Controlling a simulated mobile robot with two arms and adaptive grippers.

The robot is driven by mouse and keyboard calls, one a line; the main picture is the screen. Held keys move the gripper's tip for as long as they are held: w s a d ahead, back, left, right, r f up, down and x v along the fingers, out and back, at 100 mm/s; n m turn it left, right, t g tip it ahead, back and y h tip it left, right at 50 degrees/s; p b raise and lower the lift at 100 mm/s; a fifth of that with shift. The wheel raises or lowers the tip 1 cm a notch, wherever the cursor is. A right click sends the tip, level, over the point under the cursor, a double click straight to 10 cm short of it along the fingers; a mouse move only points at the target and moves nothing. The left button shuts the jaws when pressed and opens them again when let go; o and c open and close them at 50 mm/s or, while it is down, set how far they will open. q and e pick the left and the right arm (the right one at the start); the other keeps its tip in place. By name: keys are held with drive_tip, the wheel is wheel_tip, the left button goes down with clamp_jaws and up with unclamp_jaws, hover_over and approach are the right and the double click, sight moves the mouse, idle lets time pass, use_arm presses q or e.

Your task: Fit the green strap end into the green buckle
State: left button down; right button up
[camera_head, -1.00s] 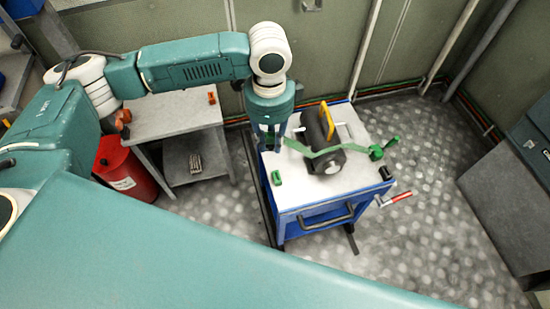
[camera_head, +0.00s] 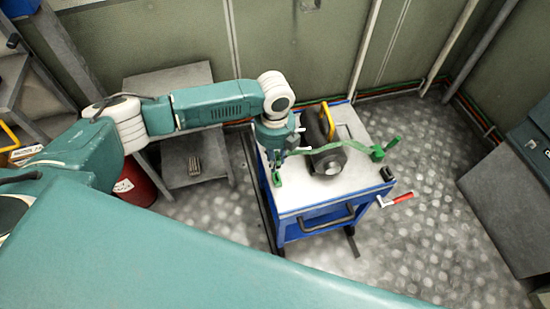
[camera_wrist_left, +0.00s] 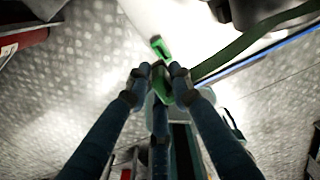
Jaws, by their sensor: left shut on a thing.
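My left gripper (camera_head: 278,158) is shut on the green strap end (camera_wrist_left: 161,84), which sits between its fingertips in the left wrist view. The green buckle (camera_head: 277,180) lies on the white top of the blue cart, near its left edge. In the left wrist view the buckle (camera_wrist_left: 159,46) shows just beyond the fingertips, in line with them, and a small gap seems to remain. The green strap (camera_head: 330,151) runs from the gripper across a dark cylinder to a green ratchet piece (camera_head: 378,152) at the right. My right gripper is not in view.
The dark cylinder (camera_head: 327,160) with a yellow part lies on the blue cart (camera_head: 310,211), right of the gripper. A red-handled crank (camera_head: 399,198) sticks out at the cart's right. A grey table (camera_head: 165,76) and a red drum (camera_head: 134,186) stand left.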

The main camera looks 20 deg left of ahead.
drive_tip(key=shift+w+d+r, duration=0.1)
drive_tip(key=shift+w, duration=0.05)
use_arm(q)
drive_tip(key=shift+r+p, duration=0.1)
drive_tip(key=shift+p, duration=0.4)
drive_tip(key=shift+f+b, duration=0.6)
drive_tip(key=shift+f, duration=0.3)
drive_tip(key=shift+f+b, duration=0.95)
drive_tip(key=shift+f, duration=0.85)
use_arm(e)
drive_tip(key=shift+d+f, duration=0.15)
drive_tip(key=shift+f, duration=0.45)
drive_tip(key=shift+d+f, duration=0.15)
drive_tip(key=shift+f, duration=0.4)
use_arm(q)
drive_tip(key=shift+p, duration=0.35)
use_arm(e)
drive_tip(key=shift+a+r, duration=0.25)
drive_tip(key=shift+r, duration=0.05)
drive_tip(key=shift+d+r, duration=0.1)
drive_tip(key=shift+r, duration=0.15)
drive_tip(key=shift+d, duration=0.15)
use_arm(q)
drive_tip(key=shift+p, duration=0.5)
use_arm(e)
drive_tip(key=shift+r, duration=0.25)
